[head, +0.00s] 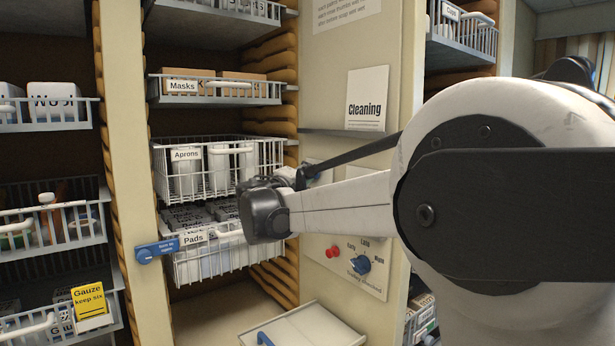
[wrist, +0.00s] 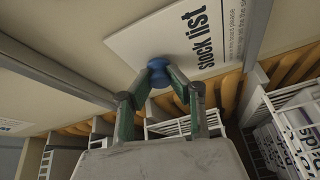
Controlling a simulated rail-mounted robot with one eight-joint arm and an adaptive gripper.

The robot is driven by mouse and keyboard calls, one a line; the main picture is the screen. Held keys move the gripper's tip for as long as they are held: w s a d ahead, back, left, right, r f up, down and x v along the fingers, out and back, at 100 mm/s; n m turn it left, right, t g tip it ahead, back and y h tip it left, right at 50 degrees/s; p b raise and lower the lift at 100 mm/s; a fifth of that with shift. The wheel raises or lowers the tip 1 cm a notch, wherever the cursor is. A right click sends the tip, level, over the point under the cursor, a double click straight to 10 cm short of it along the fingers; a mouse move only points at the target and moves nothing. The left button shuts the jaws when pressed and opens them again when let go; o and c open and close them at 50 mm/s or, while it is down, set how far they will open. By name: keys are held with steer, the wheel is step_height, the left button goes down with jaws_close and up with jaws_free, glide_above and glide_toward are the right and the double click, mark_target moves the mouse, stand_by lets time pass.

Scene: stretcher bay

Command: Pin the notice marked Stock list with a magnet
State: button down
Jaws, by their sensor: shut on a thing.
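The white notice marked Stock list (wrist: 205,35) shows in the wrist view, lying on the pale panel and seen at a slant. My gripper (wrist: 162,80) is shut on a round blue magnet (wrist: 160,66) in front of the notice's lower edge. The magnet overlaps the notice in this view; I cannot tell whether it touches the notice.
A Cleaning notice (head: 367,98) is on the panel above my arm. A control plate (head: 345,270) with red buttons and a blue knob is below. Wire baskets, including Aprons (head: 215,165) and Pads (head: 205,255), stand in the shelving left of the panel.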

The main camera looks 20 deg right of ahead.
steer(key=shift+w+d, duration=0.1)
steer(key=shift+d, duration=0.15)
stand_by(0.3)
steer(key=c, duration=1.2)
jaws_free()
steer(key=shift+c, duration=0.2)
steer(key=shift+a, duration=0.1)
steer(key=s+a, duration=0.2)
steer(key=a, duration=0.4)
steer(key=shift+s+a+r, duration=0.15)
steer(key=shift+s+r, duration=0.1)
steer(key=shift+s, duration=0.1)
